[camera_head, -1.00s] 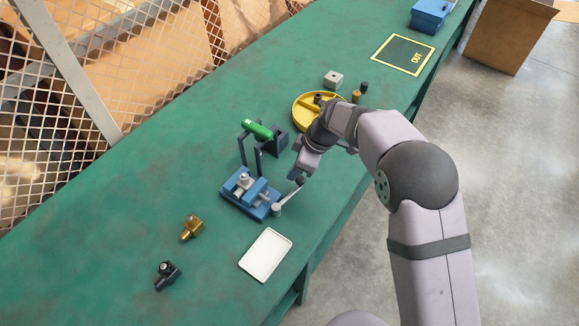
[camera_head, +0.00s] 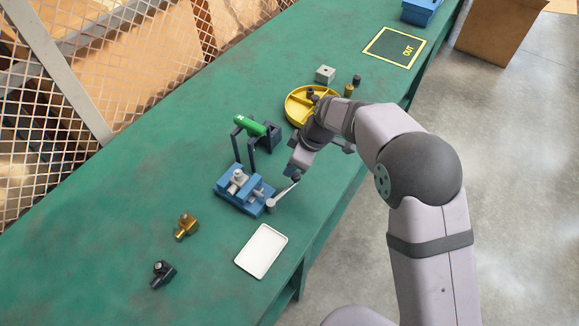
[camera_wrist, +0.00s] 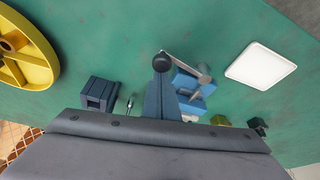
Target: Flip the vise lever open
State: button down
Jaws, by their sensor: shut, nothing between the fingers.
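The blue vise (camera_head: 229,196) sits on the green bench in the head view, and part of it shows in the wrist view (camera_wrist: 187,80). Its grey lever (camera_head: 283,193) slants from a round pivot (camera_head: 270,203) at the vise's right end up to a dark knob. The lever (camera_wrist: 183,61) and its black knob (camera_wrist: 162,62) also show in the wrist view. My gripper (camera_wrist: 161,78) is shut and empty, with its tips right at the knob. I cannot tell whether they touch it. In the head view my gripper (camera_head: 294,172) is just above the knob end.
A white tray (camera_head: 261,251) lies near the bench's front edge. A green cylinder (camera_head: 249,125) rests on a dark stand behind the vise. A yellow round tray (camera_head: 290,108) is farther up the bench. A brass fitting (camera_head: 185,226) and a black fitting (camera_head: 162,274) lie to the left.

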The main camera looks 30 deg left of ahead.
jog(key=shift+s+d+f+m+t+b, duration=0.15)
jog(key=shift+d+m+t+b, duration=0.15)
jog(key=shift+d+m+b, duration=0.5)
jog(key=d+m, duration=0.2)
jog(key=m, duration=0.1)
jog(key=shift+s+d+t, duration=0.15)
jog(key=shift+s+t, duration=0.25)
jog(key=d+m, duration=0.1)
jog(key=s+d+m+t, duration=0.1)
jog(key=shift+s+m+p, duration=0.1)
jog(key=shift+m+p, duration=0.3)
jog(key=shift+s+d, duration=0.2)
jog(key=shift+s, duration=0.2)
jog(key=w+a+p, duration=0.1)
jog(key=w+a+r+p, duration=0.1)
jog(key=a, duration=0.1)
jog(key=shift+a+r, duration=0.1)
jog(key=shift+a, duration=0.15)
jog(key=shift+r, duration=0.35)
jog(key=b+v, duration=0.1)
jog(key=v, duration=0.8)
jog(key=shift+b, duration=0.3)
